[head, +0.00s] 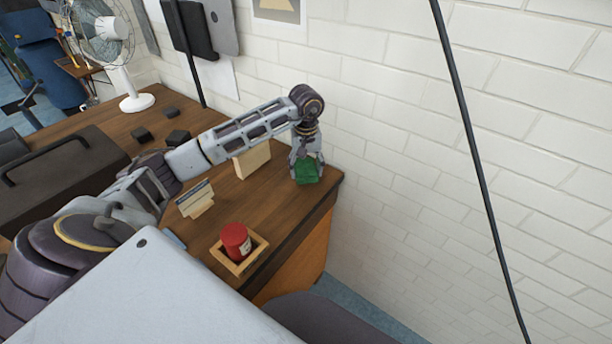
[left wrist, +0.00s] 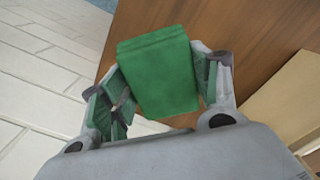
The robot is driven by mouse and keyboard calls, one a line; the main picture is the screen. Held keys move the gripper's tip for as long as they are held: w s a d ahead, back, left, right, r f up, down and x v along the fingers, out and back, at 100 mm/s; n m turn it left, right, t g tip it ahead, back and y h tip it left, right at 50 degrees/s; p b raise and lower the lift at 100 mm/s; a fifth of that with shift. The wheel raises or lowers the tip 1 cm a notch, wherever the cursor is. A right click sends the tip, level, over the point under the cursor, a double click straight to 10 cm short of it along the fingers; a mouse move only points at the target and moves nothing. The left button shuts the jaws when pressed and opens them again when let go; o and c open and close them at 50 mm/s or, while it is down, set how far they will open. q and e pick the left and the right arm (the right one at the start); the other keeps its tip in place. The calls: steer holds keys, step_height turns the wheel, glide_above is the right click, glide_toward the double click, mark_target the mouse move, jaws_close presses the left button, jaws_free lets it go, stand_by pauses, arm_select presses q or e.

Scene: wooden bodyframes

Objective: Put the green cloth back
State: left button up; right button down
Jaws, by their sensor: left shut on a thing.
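The green cloth (head: 308,171) is a small folded block at the far right corner of the wooden desk, near the white brick wall. My left gripper (head: 305,160) reaches down over it from above. In the left wrist view the cloth (left wrist: 158,72) sits between the two fingers of my left gripper (left wrist: 165,85), which is shut on it. Part of the cloth is hidden behind the fingers in the head view. I cannot tell whether the cloth touches the desk. My right gripper is not in view.
A red can (head: 236,241) stands in a small wooden tray (head: 257,259) near the desk's front edge. A wooden block (head: 252,161) and a card holder (head: 196,200) stand near my left arm. A black case (head: 60,180) and a white fan (head: 128,85) are farther left.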

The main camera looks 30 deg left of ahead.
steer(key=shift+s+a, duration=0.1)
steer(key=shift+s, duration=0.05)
arm_select(q)
steer(key=shift+f, duration=0.85)
step_height(320, 180, down, 2)
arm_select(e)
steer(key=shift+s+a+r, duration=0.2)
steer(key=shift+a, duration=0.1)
arm_select(q)
steer(key=shift+f, duration=0.2)
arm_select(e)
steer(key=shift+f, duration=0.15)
arm_select(q)
steer(key=o, duration=1)
steer(key=shift+c, duration=0.2)
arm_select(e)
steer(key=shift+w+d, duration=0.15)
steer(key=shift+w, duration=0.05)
